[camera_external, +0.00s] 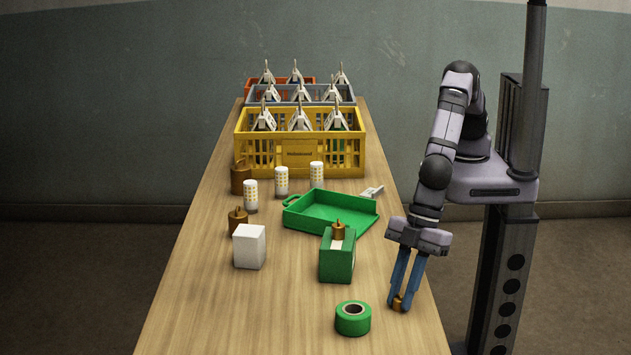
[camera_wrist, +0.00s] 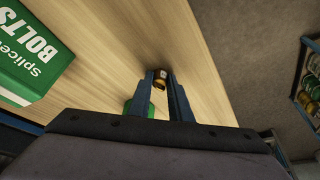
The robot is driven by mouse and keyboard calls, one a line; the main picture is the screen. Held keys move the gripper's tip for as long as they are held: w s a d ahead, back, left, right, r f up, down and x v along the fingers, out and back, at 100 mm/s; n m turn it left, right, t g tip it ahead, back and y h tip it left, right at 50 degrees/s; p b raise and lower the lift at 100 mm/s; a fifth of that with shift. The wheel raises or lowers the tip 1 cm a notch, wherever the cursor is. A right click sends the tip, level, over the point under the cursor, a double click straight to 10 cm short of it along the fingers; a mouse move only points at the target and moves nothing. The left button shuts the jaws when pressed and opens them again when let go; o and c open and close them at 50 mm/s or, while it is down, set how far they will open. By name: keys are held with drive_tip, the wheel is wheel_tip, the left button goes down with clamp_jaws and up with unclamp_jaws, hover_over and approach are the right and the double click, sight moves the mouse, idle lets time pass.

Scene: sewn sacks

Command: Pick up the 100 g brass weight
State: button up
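A small brass weight (camera_external: 398,303) stands at the right edge of the wooden table, beyond the green tape roll. My gripper (camera_external: 400,300) points down at it, with one blue finger on each side. In the wrist view the weight (camera_wrist: 160,78) fills the gap between the two fingertips (camera_wrist: 160,84), and both fingers appear to touch it. It appears to be at table level; I see no clear gap below it. Its marking cannot be read.
A green bolts box (camera_external: 337,260) with a brass weight (camera_external: 338,230) on top is left of my gripper. A green tape roll (camera_external: 353,318) is in front. A green tray (camera_external: 330,213), white box (camera_external: 249,246), larger brass weights (camera_external: 238,222) and yellow crate (camera_external: 240,150) stand farther off.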

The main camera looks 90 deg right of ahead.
clamp_jaws()
drive_tip(key=shift+r, duration=0.15)
wheel_tip(320, 180, up, 10)
drive_tip(key=b, duration=0.1)
idle(0.3)
